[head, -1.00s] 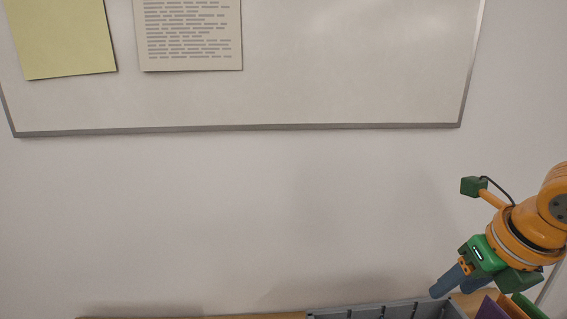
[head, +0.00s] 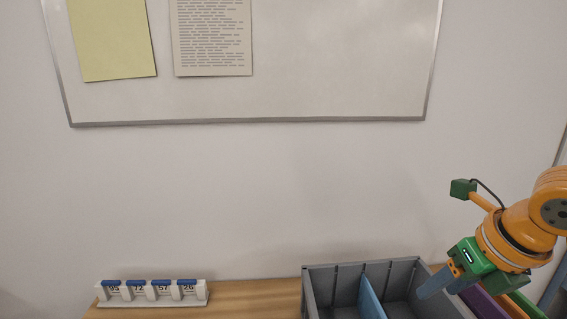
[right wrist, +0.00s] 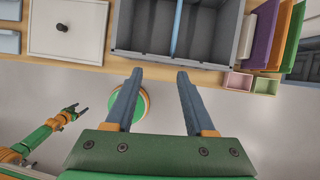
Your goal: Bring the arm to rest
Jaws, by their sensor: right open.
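My right gripper (head: 440,288) hangs at the right of the head view, with its fingers pointing down and left near the right wall of a grey divided bin (head: 334,285). In the right wrist view the right gripper (right wrist: 160,73) has its two fingers apart and nothing between them. The bin (right wrist: 205,35) lies beyond the fingertips there. My left gripper (right wrist: 78,111) shows small at the left of the right wrist view; its jaws are too small to judge.
A wooden bench (head: 250,298) runs along the wall. A white rack with numbered tabs (head: 152,294) stands on its left part. Purple (right wrist: 262,32), orange and green upright pieces stand beside the bin, near small pink (right wrist: 237,82) and green (right wrist: 266,86) trays.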

